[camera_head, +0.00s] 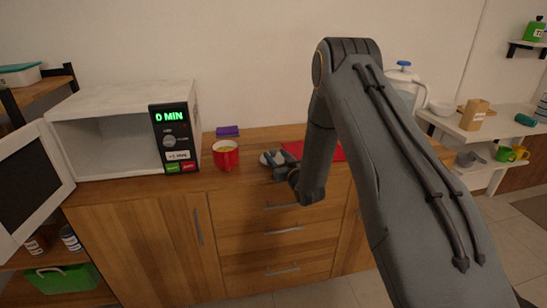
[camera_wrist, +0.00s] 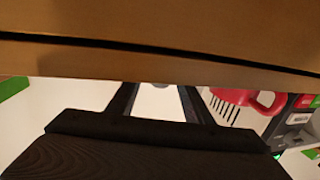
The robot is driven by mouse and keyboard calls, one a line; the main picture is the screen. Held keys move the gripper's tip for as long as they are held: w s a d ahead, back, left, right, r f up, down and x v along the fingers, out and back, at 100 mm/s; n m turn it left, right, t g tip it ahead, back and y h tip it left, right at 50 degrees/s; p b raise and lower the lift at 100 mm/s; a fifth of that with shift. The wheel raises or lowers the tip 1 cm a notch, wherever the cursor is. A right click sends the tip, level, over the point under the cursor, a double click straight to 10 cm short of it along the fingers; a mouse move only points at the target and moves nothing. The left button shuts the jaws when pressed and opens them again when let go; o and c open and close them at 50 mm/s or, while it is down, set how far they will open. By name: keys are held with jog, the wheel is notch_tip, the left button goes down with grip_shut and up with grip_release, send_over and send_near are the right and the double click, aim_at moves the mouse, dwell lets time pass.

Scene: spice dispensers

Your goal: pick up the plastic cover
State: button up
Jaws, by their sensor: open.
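A small pale round thing, likely the plastic cover (camera_head: 265,157), lies on the wooden counter right of the red mug. My gripper (camera_head: 272,163) is at it, near the counter's front edge, and its dark fingers partly hide it. In the wrist view, my gripper (camera_wrist: 158,92) is open, with two dark fingers spread apart. A small greyish piece, likely the same cover (camera_wrist: 161,85), shows between the fingertips, mostly cut off by the wooden edge. I cannot tell whether the fingers touch it.
The red mug (camera_head: 226,155) stands left of my gripper; it also shows in the wrist view (camera_wrist: 240,97). A microwave (camera_head: 125,130) with its door open is farther left. A purple box (camera_head: 228,131) and a red mat (camera_head: 325,151) lie on the counter (camera_head: 262,137). Drawer fronts lie below.

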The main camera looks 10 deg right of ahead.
aim_at(275, 154)
jog(key=shift+p+x, duration=0.3)
jog(key=shift+x, duration=1.3)
jog(key=c, duration=1.1)
jog(key=shift+r, duration=0.1)
